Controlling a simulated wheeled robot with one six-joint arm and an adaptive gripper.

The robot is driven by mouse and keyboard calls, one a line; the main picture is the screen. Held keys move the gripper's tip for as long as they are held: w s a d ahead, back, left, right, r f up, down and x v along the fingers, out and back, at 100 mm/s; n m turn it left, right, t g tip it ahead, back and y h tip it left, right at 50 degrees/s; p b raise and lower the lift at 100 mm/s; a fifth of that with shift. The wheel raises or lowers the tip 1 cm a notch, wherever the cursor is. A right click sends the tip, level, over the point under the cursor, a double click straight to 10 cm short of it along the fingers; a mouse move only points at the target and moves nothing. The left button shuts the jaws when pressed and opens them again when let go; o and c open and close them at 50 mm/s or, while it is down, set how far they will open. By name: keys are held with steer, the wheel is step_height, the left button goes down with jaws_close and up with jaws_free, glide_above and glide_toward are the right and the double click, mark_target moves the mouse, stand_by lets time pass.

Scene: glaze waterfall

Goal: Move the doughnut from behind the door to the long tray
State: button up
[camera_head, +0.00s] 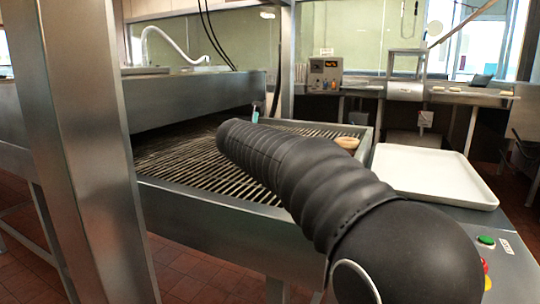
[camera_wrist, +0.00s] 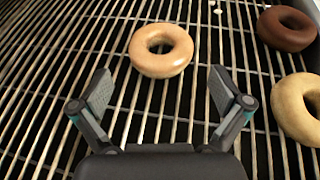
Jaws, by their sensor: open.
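In the wrist view a glazed, light golden doughnut (camera_wrist: 161,50) lies flat on the slatted metal conveyor, ahead of my gripper (camera_wrist: 158,92). My gripper is open and empty, with the fingers spread wide and short of the doughnut. A chocolate-brown doughnut (camera_wrist: 287,28) and a pale plain doughnut (camera_wrist: 298,108) lie to the right. In the head view the long white tray (camera_head: 434,176) lies empty on the counter at the right. One doughnut (camera_head: 347,143) shows near the conveyor's right edge. My arm hides much of the conveyor, and I cannot make out a door.
The conveyor (camera_head: 180,165) has raised metal side rails. A steel post (camera_head: 93,150) stands close at the left. Control buttons (camera_head: 486,241) sit at the counter's near right. A back counter (camera_head: 440,97) holds several small items and machines.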

steer(key=shift+f+x, duration=0.2)
steer(key=shift+x, duration=3.2)
steer(key=shift+s, duration=0.1)
steer(key=c, duration=0.9)
